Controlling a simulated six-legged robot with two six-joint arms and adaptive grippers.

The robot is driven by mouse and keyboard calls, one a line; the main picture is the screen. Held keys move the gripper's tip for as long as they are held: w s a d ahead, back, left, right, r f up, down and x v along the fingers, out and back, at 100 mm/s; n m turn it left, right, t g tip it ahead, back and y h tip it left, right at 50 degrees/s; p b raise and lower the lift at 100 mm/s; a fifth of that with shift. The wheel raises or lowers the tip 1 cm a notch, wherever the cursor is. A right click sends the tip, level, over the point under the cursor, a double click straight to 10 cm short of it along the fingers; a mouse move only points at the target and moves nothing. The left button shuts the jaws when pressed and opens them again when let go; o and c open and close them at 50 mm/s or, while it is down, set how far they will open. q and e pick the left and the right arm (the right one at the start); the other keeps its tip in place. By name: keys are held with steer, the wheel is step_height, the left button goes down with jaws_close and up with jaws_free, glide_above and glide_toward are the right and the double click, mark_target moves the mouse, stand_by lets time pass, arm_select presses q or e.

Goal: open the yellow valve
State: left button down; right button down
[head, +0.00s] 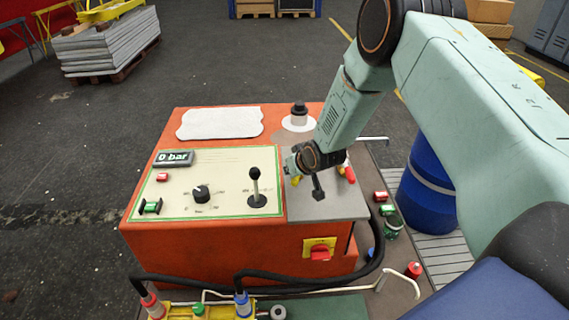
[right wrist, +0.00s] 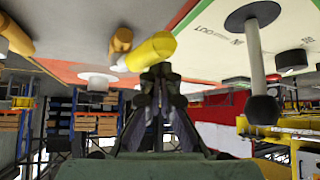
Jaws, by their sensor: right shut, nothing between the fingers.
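The yellow valve handle (head: 296,180) shows as a small yellow piece on the grey plate at the right of the orange unit, partly covered by my arm. In the right wrist view the yellow handle (right wrist: 152,50) lies right at my fingertips, beside an orange-brown piece. My right gripper (head: 292,165) is low over the grey plate, close to the handle. In the right wrist view its fingers (right wrist: 163,75) are shut with nothing between them. Whether they touch the handle I cannot tell. My left gripper is not in view.
A black joystick (head: 255,187) stands left of the gripper on the control panel, with a dial (head: 201,193) and a "0 bar" display (head: 174,157). A red handle (head: 347,172) is close on the right. A blue barrel (head: 428,188) stands beyond. Hoses run along the front.

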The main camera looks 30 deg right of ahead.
steer(key=shift+s+d+p, duration=0.35)
steer(key=shift+s+d, duration=0.4)
steer(key=shift+d+f, duration=0.1)
steer(key=shift+s, duration=0.1)
